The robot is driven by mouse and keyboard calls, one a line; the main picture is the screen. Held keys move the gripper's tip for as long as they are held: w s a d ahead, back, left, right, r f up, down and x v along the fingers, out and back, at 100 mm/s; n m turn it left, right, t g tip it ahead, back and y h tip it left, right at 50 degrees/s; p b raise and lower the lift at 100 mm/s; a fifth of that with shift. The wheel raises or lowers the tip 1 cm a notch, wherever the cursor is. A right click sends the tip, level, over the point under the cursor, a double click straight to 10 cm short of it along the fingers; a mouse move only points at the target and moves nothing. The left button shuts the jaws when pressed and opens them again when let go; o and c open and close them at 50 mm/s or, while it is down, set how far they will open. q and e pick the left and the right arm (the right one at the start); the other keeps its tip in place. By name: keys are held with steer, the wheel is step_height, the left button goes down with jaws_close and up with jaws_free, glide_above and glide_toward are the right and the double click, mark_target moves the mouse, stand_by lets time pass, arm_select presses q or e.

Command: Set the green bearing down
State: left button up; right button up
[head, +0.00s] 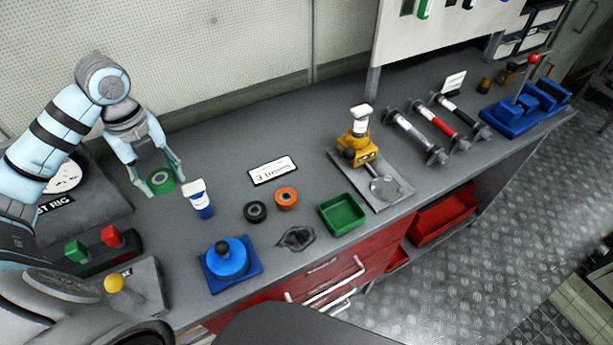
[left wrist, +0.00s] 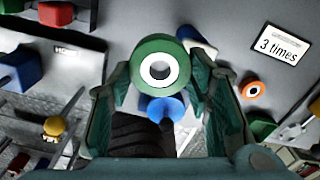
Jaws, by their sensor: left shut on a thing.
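The green bearing (head: 161,181) is a ring with a pale centre and a dark hole. My left gripper (head: 160,178) is shut on it, at the left part of the bench beside the test rig plate. In the left wrist view the bearing (left wrist: 160,63) sits between the two fingertips (left wrist: 160,75). I cannot tell how far it is above the bench top (head: 230,150). My right gripper does not show in either view.
Right of the bearing stand a white-and-blue bottle (head: 200,203), a black ring (head: 255,211) and an orange ring (head: 286,198). A green tray (head: 342,214) and a blue fixture (head: 229,262) are nearer the front edge. Bare bench lies behind the bottle.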

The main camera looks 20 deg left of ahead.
arm_select(q)
steer(key=d+r+m, duration=0.3)
steer(key=r+m, duration=0.1)
steer(key=m+b, duration=0.2)
steer(key=b, duration=0.1)
glide_above(187, 249)
steer(key=s, duration=0.2)
step_height(187, 249, down, 13)
steer(key=w+f, duration=0.3)
steer(key=f, duration=0.2)
steer(key=shift+w, duration=0.4)
steer(key=shift+s+f+b, duration=0.45)
steer(key=shift+s+f, duration=0.25)
steer(key=shift+f, duration=0.15)
steer(key=shift+s+a+r, duration=0.1)
steer(key=shift+s+r, duration=0.1)
steer(key=shift+s, duration=0.25)
steer(key=shift+w+f, duration=0.3)
steer(key=shift+f, duration=0.05)
steer(key=o, duration=1)
steer(key=shift+w, duration=0.15)
steer(key=shift+o, duration=1)
steer(key=shift+r, duration=0.1)
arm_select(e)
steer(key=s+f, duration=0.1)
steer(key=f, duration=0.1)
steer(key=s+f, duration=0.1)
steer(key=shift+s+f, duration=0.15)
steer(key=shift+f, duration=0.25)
